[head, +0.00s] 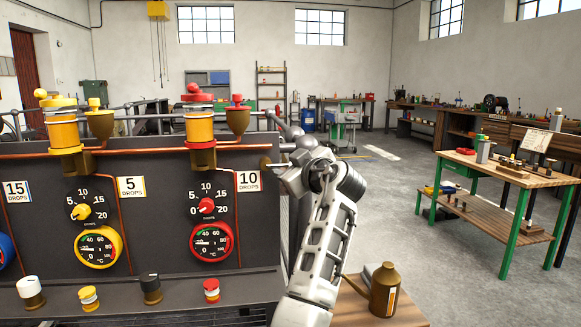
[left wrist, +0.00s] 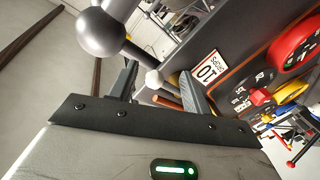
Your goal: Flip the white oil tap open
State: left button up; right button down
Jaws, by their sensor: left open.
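In the left wrist view a small white ball (left wrist: 153,78), which looks like the handle end of the white oil tap, shows between the finger tips of my open left gripper (left wrist: 158,70). I cannot tell whether either finger touches it. The tap's body is not clear in that view. In the head view my left gripper (head: 281,165) is at the right end of the dark panel, and the white tap is hidden there. My right gripper is not in view.
The dark panel (head: 150,190) carries yellow and red oilers, dials and copper pipes close to my arm. Steel balls (left wrist: 100,33) sit beside the fingers. A brown oil bottle (head: 384,290) stands on a small wooden table (head: 355,310).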

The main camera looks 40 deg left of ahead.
pick_arm(q)
jog(key=b+v, duration=0.1)
jog(key=v, duration=1.5)
jog(key=shift+f+b, duration=0.15)
jog(key=shift+b, duration=0.15)
